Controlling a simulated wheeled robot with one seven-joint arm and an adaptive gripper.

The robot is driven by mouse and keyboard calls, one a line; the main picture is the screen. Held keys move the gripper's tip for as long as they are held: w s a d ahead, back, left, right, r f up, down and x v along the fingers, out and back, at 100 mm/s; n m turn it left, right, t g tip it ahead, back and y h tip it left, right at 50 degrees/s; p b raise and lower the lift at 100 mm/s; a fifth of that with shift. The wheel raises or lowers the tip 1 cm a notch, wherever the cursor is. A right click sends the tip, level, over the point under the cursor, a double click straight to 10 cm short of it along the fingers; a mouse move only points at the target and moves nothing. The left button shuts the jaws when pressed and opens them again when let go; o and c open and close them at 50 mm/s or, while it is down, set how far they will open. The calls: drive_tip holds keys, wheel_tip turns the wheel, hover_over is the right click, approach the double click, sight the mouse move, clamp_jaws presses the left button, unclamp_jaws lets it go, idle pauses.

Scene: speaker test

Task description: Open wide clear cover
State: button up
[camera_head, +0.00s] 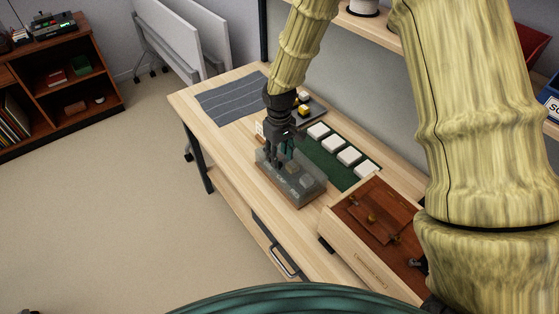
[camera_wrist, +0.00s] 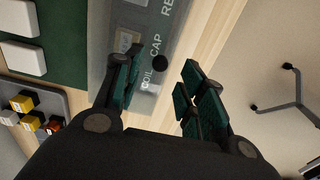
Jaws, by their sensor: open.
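The wide clear cover (camera_head: 306,184) is a see-through box top over a low tray on the workbench. It looks shut in the head view. In the wrist view the clear cover (camera_wrist: 168,28) shows lettering below it, including COIL and CAP. A round dark knob (camera_wrist: 160,63) sits near the cover's edge. My gripper (camera_head: 279,162) points down at the left end of the cover. In the wrist view my gripper (camera_wrist: 157,75) is open, with the knob between its fingertips. Whether a finger touches the knob, I cannot tell.
White blocks (camera_head: 348,156) stand in a row on a green mat (camera_head: 325,161) behind the cover. A wooden box (camera_head: 345,237) with a reddish top stands to the right. A dark tray (camera_wrist: 62,100) with small coloured parts lies nearby. A grey striped cloth (camera_head: 232,98) lies at the left.

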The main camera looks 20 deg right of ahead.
sight(280, 163)
drive_tip(key=shift+f+p, duration=0.55)
drive_tip(key=shift+f, duration=1.65)
clamp_jaws()
